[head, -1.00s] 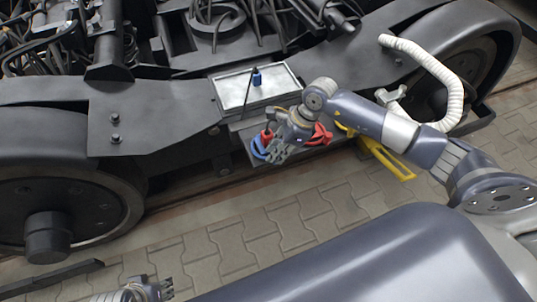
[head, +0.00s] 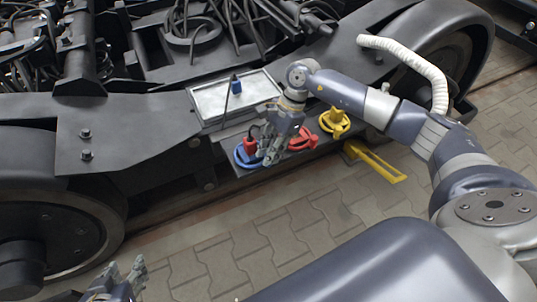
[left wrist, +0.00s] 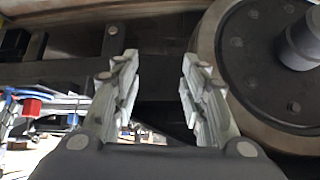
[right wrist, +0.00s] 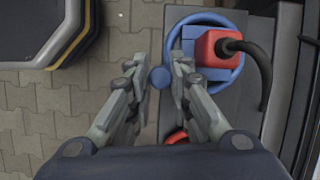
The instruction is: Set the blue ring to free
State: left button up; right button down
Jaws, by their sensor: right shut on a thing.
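The blue ring (head: 241,158) lies on a dark ledge at the side of the bogie, around a red plug (head: 251,144) with a black cable. In the right wrist view the blue ring (right wrist: 203,18) and the red plug (right wrist: 214,48) show at the top. My right gripper (head: 268,160) is at the blue ring's right side. In the right wrist view its fingertips (right wrist: 160,72) are on either side of a blue round knob at the ring's edge, shut on it. My left gripper (head: 128,270) is open and empty, low at the left; it also shows in the left wrist view (left wrist: 160,68).
A red ring (head: 302,140) and a yellow ring (head: 335,121) sit further right on the ledge. A yellow bar (head: 375,163) juts out below them. A light tray (head: 208,104) with a small blue piece (head: 236,87) is above. Paving in front is open.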

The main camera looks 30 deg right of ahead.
pick_arm(q)
jog(key=shift+w+d+r+t, duration=0.3)
jog(key=shift+w+r+t, duration=0.3)
jog(key=shift+w, duration=0.25)
pick_arm(e)
jog(key=shift+d, duration=0.1)
jog(key=c, duration=1.7)
grip_release()
jog(key=shift+r, duration=0.15)
jog(key=v, duration=1.1)
jog(key=shift+w+d+r, duration=0.1)
jog(key=shift+d+r, duration=0.05)
jog(key=shift+r, duration=0.25)
